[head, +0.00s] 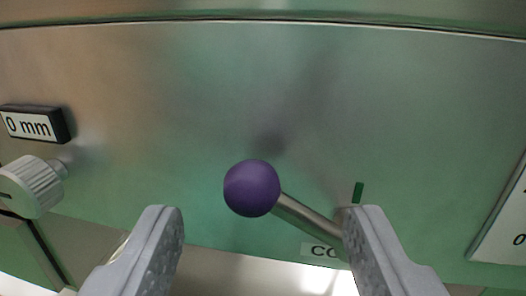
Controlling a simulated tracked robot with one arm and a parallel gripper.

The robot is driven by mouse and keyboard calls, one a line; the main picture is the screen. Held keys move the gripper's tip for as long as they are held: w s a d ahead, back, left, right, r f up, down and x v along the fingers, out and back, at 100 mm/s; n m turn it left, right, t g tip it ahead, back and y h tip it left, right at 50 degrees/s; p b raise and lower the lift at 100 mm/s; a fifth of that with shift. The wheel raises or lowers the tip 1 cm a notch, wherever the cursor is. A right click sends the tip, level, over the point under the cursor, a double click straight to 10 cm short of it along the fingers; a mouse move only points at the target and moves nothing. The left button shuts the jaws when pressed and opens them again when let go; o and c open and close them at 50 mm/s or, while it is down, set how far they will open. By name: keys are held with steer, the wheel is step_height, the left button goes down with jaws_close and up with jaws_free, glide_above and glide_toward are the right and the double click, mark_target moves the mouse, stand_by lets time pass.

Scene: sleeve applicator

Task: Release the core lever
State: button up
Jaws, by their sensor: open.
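The core lever has a purple ball knob (252,188) on a metal rod (305,217) that slants down to the right. The rod's lower end is hidden behind my right finger. A label (322,252) starting with "CO" sits below the rod, partly covered by that finger. My gripper (265,240) is open, with one grey finger on each side of the knob in the picture. The knob appears between and above the fingertips, and I see no finger closed on it. A small dark green mark (358,192) is on the panel right of the rod.
A metal panel (170,110) fills the view behind the lever. At the left are a "0 mm" display (34,123) and a grey knob (32,187). A white plate (505,225) is at the right edge. The panel above the lever is bare.

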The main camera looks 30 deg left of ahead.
mark_target(302, 216)
steer(key=shift+x, duration=1.25)
